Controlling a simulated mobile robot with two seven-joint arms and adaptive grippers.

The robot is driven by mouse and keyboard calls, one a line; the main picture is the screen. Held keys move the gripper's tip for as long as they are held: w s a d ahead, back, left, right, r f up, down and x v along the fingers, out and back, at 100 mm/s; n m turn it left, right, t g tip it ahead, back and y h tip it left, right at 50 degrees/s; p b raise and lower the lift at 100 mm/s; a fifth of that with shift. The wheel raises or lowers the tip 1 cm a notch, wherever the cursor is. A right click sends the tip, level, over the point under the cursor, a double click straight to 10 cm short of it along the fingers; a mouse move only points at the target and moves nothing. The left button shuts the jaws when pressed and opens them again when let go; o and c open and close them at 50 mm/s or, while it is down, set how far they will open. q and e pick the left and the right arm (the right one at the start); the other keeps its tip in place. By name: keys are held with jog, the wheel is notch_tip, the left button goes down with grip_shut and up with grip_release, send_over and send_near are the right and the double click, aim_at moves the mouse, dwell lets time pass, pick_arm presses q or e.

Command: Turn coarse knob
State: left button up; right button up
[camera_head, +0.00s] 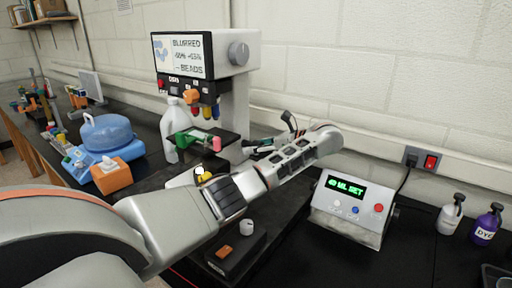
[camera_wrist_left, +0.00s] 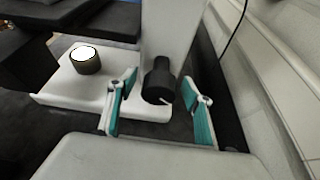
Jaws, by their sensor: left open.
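The microscope (camera_head: 228,95) stands on the dark bench, with a screen reading "BLURRED" and "BEADS". In the left wrist view, a black knob (camera_wrist_left: 158,82) sticks out from the microscope's pale column (camera_wrist_left: 172,35), with a small white mark near its end. My left gripper (camera_wrist_left: 160,88) is open, its teal-padded fingers on either side of the knob, with a visible gap on both sides. In the head view, my left gripper (camera_head: 268,148) reaches in beside the microscope, and the knob is hidden there. My right gripper is not in view.
The microscope's white base (camera_wrist_left: 60,95) carries a dark round light (camera_wrist_left: 86,60). A dispenser box (camera_head: 350,208) reading "40 ML SET" stands to the right. A white bottle (camera_head: 168,135) stands left of the microscope. The wall is close behind.

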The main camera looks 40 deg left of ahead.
pick_arm(q)
jog(key=shift+a+f, duration=0.15)
jog(key=shift+a, duration=0.1)
jog(key=c, duration=1.1)
